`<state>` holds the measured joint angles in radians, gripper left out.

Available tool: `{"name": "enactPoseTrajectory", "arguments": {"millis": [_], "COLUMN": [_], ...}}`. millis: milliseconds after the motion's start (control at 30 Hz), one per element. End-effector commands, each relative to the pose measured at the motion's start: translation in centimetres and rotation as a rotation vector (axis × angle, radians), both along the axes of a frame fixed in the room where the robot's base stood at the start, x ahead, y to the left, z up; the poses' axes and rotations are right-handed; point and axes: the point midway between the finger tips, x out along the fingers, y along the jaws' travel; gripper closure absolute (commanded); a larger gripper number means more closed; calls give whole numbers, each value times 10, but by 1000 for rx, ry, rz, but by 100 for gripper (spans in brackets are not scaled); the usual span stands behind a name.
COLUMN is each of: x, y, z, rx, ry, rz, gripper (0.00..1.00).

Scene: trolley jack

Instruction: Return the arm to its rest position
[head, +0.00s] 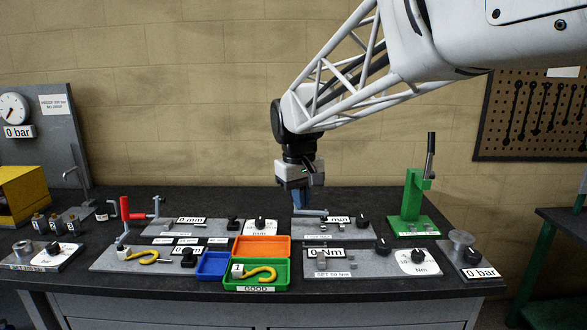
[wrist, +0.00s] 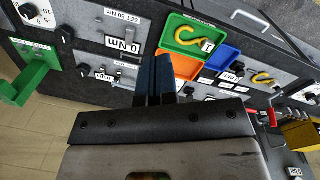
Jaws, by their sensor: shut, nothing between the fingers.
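My gripper (head: 309,200) hangs from my white lattice arm above the back of the dark workbench (head: 380,290). Its blue fingers point down and are shut with nothing between them. In the head view they overlap the back edge of a grey panel with a lever (head: 310,212); I cannot tell whether they touch it. In the wrist view the closed fingers (wrist: 154,75) show in the middle, with the bench panels beyond.
A green tray (head: 258,287) holds a yellow hook (head: 260,272); orange (head: 262,246) and blue (head: 213,265) trays adjoin it. A second yellow hook (head: 142,257) lies left. A green lever press (head: 413,205) stands right. A gauge board (head: 38,118) stands left. Air above the bench is mostly clear.

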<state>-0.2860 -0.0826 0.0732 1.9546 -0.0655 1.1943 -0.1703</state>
Motion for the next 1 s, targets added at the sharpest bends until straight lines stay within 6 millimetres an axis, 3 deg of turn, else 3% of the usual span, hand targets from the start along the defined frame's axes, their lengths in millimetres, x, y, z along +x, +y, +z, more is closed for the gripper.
{"name": "enactPoseTrajectory", "arguments": {"millis": [500,1000], "x": [-109,-216], "y": [-84,-140], "z": [-14,-53], "rx": [43,81], "ry": [-80,-159], "rz": [-180,-352], "gripper": [100,100]}}
